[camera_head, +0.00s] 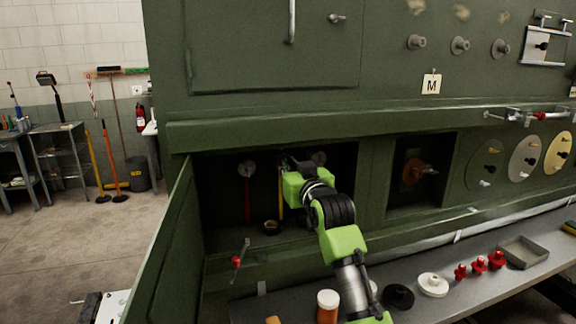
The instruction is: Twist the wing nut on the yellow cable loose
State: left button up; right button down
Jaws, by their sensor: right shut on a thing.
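The yellow cable (281,194) hangs inside the open left bay of the green panel. My right gripper (287,164) reaches into the bay at the top of this cable, where it is shut on the wing nut. The gripper's green and black body hides the wing nut and most of its fingers. My left gripper is out of view.
A red cable (248,200) hangs left of the yellow one, under a round grey fitting (247,169). Another round fitting (319,158) is just right of my gripper. Below, a grey shelf (455,302) holds red knobs, a white disc (432,285) and a tray (524,252).

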jog(key=shift+n, duration=0.3)
jog(key=shift+s+a+f+n+p, duration=0.15)
jog(key=shift+n+p, duration=0.85)
jog(key=shift+n, duration=1.8)
jog(key=shift+w+a+f+n+p, duration=0.15)
jog(key=shift+n+p, duration=0.8)
jog(key=shift+n, duration=1.85)
jog(key=shift+s+a+f+n+p, duration=0.15)
jog(key=shift+n+p, duration=0.85)
jog(key=shift+n, duration=1.8)
jog(key=c, duration=2.1)
grip_release()
